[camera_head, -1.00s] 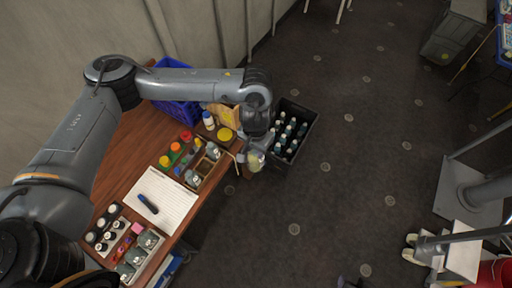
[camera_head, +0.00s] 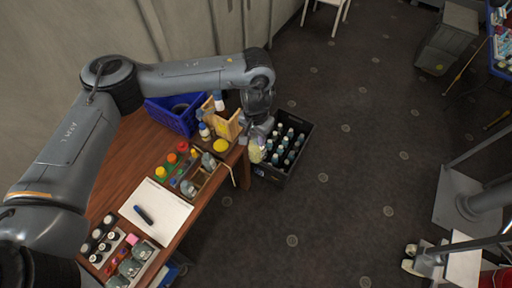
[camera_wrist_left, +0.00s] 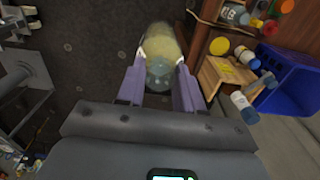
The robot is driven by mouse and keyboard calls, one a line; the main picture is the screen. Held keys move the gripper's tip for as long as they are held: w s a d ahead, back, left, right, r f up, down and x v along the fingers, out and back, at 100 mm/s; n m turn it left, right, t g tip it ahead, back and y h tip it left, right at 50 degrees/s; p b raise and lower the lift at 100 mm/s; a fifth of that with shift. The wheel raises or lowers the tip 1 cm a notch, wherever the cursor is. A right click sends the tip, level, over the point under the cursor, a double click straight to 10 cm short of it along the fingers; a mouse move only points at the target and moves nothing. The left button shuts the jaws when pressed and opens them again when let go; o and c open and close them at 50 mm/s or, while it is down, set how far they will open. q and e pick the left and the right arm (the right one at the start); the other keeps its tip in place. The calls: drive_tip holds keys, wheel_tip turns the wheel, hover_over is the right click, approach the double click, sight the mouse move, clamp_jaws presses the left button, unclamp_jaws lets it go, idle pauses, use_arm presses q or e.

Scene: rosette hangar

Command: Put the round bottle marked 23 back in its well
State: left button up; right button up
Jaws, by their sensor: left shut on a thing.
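My left gripper (camera_head: 258,143) is shut on a round bottle (camera_head: 256,154) with pale yellowish contents. It holds the bottle in the air off the table's right edge, over or beside the black crate. In the left wrist view the bottle (camera_wrist_left: 160,48) sits between the two purple fingers (camera_wrist_left: 160,68), blurred; no number can be read on it. A wooden rack (camera_head: 204,186) with wells stands near the table's right edge, holding rounded grey-capped bottles and showing a gap between them. I cannot tell which well is marked 23. My right gripper is out of view.
The black crate (camera_head: 262,170) of bottles stands beside the table. A wooden stand (camera_head: 230,125), bottles, a yellow lid (camera_head: 221,146) and a blue basket (camera_head: 163,116) are at the table's far end. Paper with a pen (camera_head: 155,212) lies mid-table; another rack is nearer.

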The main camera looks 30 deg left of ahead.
use_arm(q)
drive_tip(key=a+f+n+p, duration=0.1)
drive_tip(key=a+f+n, duration=0.15)
drive_tip(key=a, duration=0.65)
drive_tip(key=s+a+f+n+p, duration=0.1)
drive_tip(key=s+a+f+n, duration=0.1)
drive_tip(key=s+a+f, duration=0.3)
drive_tip(key=s+a+f+n+p, duration=0.1)
drive_tip(key=s+a+f+n, duration=0.15)
drive_tip(key=s+a, duration=0.5)
wheel_tip(320, 180, down, 16)
drive_tip(key=b, duration=0.9)
drive_tip(key=shift+s+a+r+m+b, duration=0.25)
drive_tip(key=shift+s+a+m+b, duration=0.1)
drive_tip(key=shift+s+m, duration=0.1)
drive_tip(key=shift+r+p, duration=0.1)
drive_tip(key=shift+p, duration=1)
idle(0.7)
drive_tip(key=shift+f+p, duration=0.3)
drive_tip(key=shift+f, duration=0.05)
idle(1.0)
drive_tip(key=shift+r, duration=0.1)
idle(0.6)
